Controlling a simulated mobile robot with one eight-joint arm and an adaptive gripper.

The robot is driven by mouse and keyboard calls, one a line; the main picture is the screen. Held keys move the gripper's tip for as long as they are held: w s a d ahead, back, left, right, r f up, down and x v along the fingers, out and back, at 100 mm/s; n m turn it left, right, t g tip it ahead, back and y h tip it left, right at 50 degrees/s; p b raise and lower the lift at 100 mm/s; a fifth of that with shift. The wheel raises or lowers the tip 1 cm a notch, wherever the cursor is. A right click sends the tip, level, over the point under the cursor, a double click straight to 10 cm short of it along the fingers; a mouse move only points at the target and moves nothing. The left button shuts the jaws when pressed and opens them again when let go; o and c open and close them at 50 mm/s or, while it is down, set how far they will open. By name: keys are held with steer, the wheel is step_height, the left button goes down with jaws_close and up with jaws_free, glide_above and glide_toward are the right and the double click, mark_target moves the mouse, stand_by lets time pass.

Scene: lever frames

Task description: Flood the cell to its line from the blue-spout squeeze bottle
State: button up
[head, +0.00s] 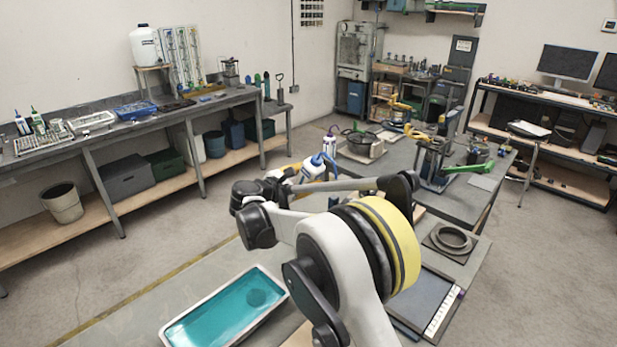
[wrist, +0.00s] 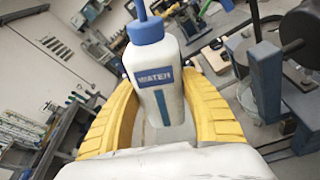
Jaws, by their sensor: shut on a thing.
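The squeeze bottle (wrist: 151,104) has a white body, a blue cap and spout, and a label reading WATER. My gripper (wrist: 158,78) is shut on it, with a yellow finger on each side of the body. In the head view the bottle (head: 314,171) is held up over the near end of the grey bench, its spout upward. My gripper (head: 297,172) is partly hidden there by my arm. A lever frame (head: 432,160) with a green lever (head: 467,167) stands on the bench to the right. I cannot clearly make out the cell or its line.
A round pan on a base (head: 362,150) sits nearby on the bench (head: 395,178). A grey ring (head: 450,239) and a tray of teal liquid (head: 228,308) lie closer. A blue post (wrist: 267,80) rises right of the bottle.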

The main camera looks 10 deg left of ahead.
step_height(320, 180, down, 18)
steer(key=b, duration=1.7)
steer(key=shift+d+f+b, duration=0.1)
steer(key=shift+b, duration=0.2)
steer(key=shift+w+d+f+b, duration=0.15)
steer(key=shift+w+d+f, duration=0.15)
steer(key=shift+d, duration=0.45)
steer(key=shift+w+d+f+b, duration=0.25)
steer(key=shift+d+f, duration=0.1)
steer(key=shift+d, duration=0.4)
steer(key=shift+w+d+f+b, duration=0.1)
steer(key=shift+w+d+f, duration=0.2)
steer(key=shift+d, duration=0.45)
steer(key=shift+o, duration=1.2)
steer(key=c, duration=0.7)
stand_by(1.1)
